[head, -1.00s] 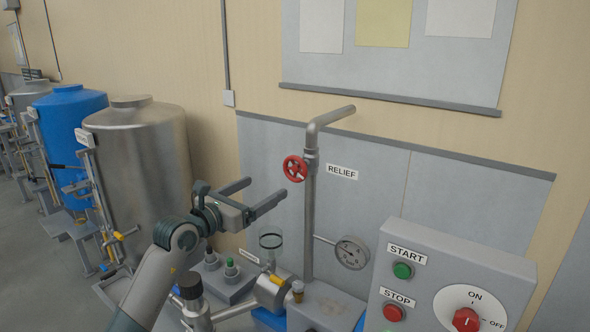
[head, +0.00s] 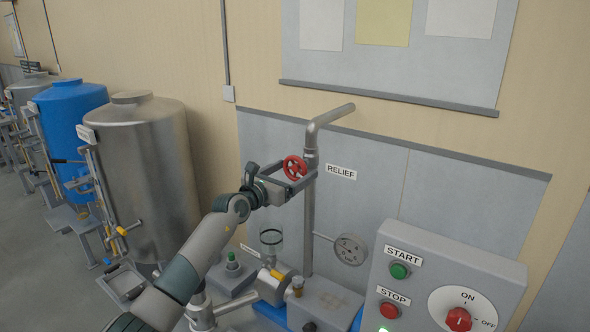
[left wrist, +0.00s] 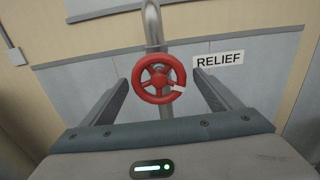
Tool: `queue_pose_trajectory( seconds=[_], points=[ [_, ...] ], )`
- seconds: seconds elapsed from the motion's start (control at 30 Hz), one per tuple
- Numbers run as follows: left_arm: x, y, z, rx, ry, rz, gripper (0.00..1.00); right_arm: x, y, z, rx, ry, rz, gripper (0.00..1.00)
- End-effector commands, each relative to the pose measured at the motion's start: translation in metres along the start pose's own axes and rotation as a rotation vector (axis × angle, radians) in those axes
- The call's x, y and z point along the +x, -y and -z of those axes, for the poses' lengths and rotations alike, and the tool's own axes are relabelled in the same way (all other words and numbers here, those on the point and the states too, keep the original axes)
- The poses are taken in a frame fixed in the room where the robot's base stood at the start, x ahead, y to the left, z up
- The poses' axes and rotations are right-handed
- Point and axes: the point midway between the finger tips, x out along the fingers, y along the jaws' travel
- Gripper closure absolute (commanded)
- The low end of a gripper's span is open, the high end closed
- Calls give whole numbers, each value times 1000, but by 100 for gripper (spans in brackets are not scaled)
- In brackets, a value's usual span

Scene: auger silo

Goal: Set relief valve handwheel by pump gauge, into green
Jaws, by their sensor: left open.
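The red relief valve handwheel (head: 294,168) is on the vertical grey pipe, left of the RELIEF label (head: 341,172). In the left wrist view the handwheel (left wrist: 158,84) sits between my open fingers, with a pale mark on its right rim. My left gripper (head: 298,182) is open at the handwheel, one finger on each side; I cannot tell whether either touches it. The pump gauge (head: 350,249) is on a side branch lower on the pipe. Its needle and green zone are too small to read. My right gripper is not in view.
A grey control box (head: 446,280) with START and STOP buttons and a red rotary switch stands at the lower right. The pump (head: 272,284) and a glass cup (head: 271,238) are below my arm. Metal and blue tanks stand left.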

Motion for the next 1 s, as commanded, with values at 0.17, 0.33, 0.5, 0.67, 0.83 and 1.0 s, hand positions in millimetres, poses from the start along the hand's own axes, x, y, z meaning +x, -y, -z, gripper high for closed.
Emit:
queue_pose_trajectory(
  seconds=[0.17, 0.33, 0.5, 0.67, 0.83, 1.0],
  points=[
    [10, -1, 0, 1, 0, -2, 16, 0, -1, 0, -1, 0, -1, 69],
    [13, -1, 0, 1, -1, -3, 16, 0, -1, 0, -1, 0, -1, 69],
    [13, -1, 0, 0, 0, -3, 16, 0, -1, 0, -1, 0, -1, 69],
    [13, -1, 0, 0, 0, -3, 43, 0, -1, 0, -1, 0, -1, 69],
    [13, -1, 0, 1, 0, -3, 57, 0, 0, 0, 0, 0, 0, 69],
    [13, -1, 1, 11, 0, -3, 57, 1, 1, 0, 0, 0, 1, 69]
  ],
)
